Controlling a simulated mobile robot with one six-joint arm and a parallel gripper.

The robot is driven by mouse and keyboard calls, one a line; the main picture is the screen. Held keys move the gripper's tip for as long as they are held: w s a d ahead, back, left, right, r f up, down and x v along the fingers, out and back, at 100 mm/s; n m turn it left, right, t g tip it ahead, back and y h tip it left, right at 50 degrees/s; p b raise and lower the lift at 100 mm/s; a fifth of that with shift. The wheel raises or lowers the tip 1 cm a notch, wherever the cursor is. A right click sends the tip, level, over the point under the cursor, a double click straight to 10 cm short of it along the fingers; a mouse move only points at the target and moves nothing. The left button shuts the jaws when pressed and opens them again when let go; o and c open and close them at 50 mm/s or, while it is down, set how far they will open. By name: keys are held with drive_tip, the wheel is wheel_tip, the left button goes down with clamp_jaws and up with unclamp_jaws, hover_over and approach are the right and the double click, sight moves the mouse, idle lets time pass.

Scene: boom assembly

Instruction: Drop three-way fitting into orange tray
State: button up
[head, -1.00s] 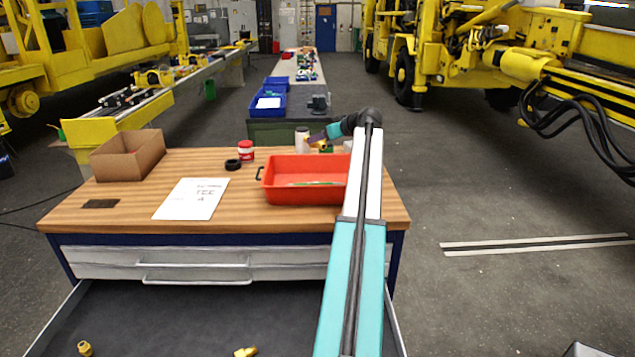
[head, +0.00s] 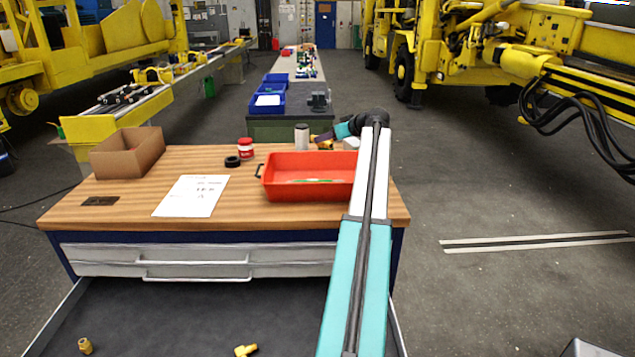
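The orange tray (head: 310,194) sits on the right half of the wooden workbench top, with a flat greenish strip inside. My gripper (head: 318,138) is small in the head view, beyond the tray's back edge and left of my arm's bend. A small brass-yellow piece (head: 326,145) shows at or just below its fingers; I cannot tell whether it is held or which fitting it is. Two brass fittings lie in the open drawer: a branched one (head: 246,350) and a short upright one (head: 85,346). My arm covers the tray's right end.
A cardboard box (head: 127,154), paper sheet (head: 191,196), black ring (head: 232,162), red-lidded jar (head: 246,148) and grey cylinder (head: 302,137) stand or lie on the bench (head: 120,210). The open drawer (head: 180,310) juts out in front.

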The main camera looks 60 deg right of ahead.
drive_tip(key=shift+f, duration=1.95)
drive_tip(key=o, duration=1.3)
drive_tip(key=shift+b, duration=0.3)
drive_tip(key=b+v, duration=0.4)
drive_tip(key=v, duration=0.9)
drive_tip(key=shift+s, duration=0.4)
drive_tip(key=shift+a+r, duration=0.1)
drive_tip(key=shift+r, duration=0.05)
